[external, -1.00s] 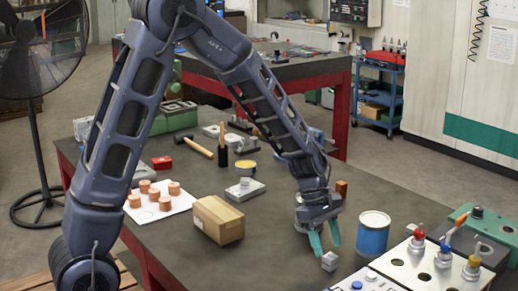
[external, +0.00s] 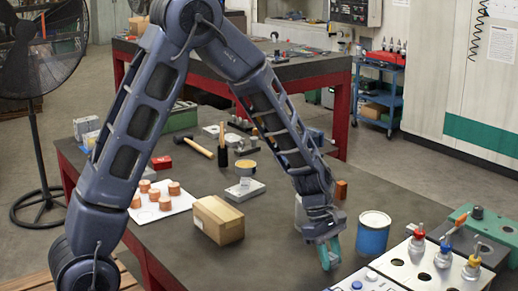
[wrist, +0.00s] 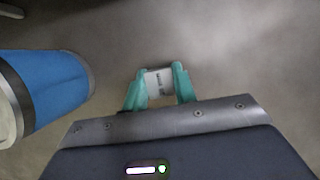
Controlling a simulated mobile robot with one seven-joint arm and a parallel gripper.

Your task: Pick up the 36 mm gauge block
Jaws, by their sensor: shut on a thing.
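The gauge block (wrist: 158,81) is a small pale block with dark markings on its face, too blurred to read. In the wrist view it sits between the two green fingertips of my gripper (wrist: 158,88), which is shut on it. In the external view my gripper (external: 328,254) points down at the dark table top (external: 285,262), near the front edge. There the block is mostly hidden by the fingers. I cannot tell whether it touches the table.
A blue can (external: 373,236) stands close to the right of my gripper; it also shows in the wrist view (wrist: 55,90). A white button panel (external: 368,281) lies in front. A cardboard box (external: 217,220) stands to the left, with bare table between.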

